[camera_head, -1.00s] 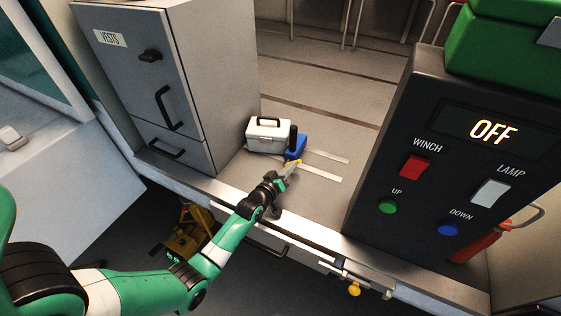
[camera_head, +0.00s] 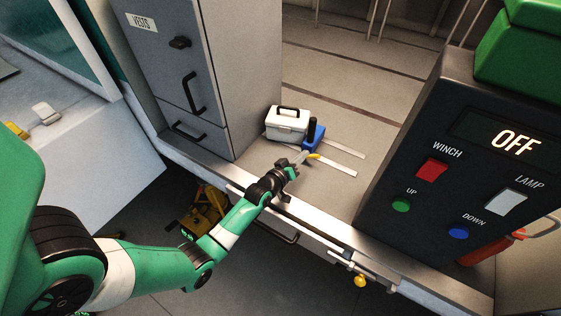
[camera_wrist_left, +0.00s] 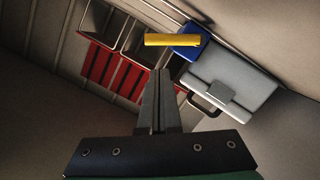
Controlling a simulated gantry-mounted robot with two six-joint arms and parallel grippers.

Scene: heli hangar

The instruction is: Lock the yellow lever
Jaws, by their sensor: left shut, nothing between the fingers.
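The yellow lever (camera_head: 314,156) is a short yellow bar beside a blue block (camera_head: 314,139) with an upright black handle, on the hangar-side deck. In the left wrist view the yellow lever (camera_wrist_left: 173,40) lies crosswise, just beyond my fingertips, with the blue block (camera_wrist_left: 188,51) partly behind it. My left gripper (camera_head: 302,158) is shut and empty, its fingers pointing at the lever. In the left wrist view the left gripper (camera_wrist_left: 159,72) shows both fingers together, with a small gap in the picture below the lever; contact cannot be told. My right gripper is not in view.
A grey cabinet (camera_head: 215,75) stands left and a dark winch panel (camera_head: 465,165) right. A metal sill (camera_head: 335,238) with a yellow knob (camera_head: 361,281) runs beneath my left arm.

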